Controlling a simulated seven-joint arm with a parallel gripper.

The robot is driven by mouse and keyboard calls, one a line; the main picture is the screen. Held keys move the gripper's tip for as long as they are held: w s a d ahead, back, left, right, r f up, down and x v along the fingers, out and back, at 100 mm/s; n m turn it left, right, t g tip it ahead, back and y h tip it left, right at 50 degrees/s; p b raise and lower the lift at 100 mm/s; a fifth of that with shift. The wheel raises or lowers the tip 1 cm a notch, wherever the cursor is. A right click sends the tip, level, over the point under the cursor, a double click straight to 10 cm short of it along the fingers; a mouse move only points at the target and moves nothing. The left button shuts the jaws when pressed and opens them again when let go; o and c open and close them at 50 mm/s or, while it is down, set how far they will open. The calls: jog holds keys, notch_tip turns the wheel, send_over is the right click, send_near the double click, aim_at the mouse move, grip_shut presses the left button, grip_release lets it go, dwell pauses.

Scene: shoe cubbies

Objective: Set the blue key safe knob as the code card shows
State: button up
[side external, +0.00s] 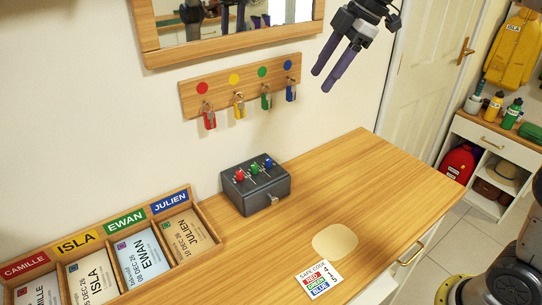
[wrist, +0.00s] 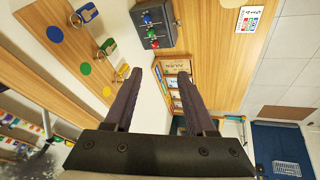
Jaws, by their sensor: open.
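The dark grey key safe (side external: 256,190) stands on the wooden cabinet top against the wall. It has red (side external: 240,174), green (side external: 255,168) and blue (side external: 268,162) knobs in a row on its sloped top. The safe also shows in the wrist view (wrist: 166,28), with the blue knob (wrist: 147,19) at its top. The code card (side external: 319,280) lies near the cabinet's front edge, with red, green and blue lines; its figures are too small to read surely. My gripper (side external: 322,80) is open and empty, well above the cabinet top and apart from the safe.
A key rack (side external: 222,92) with colored tags hangs on the wall behind the safe, below a framed mirror (side external: 240,45). A sorting tray (side external: 205,217) with named cards is at the left. A beige oval mat (side external: 335,241) lies near the card. The right cabinet top is clear.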

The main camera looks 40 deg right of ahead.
jog(key=w+f+g, duration=0.1)
jog(key=w+f, duration=0.6)
jog(key=w, duration=0.2)
jog(key=g+y, duration=0.1)
send_near(269, 159)
jog(key=x, duration=0.9)
jog(key=shift+r, duration=0.1)
jog(key=shift+c, duration=0.2)
grip_shut()
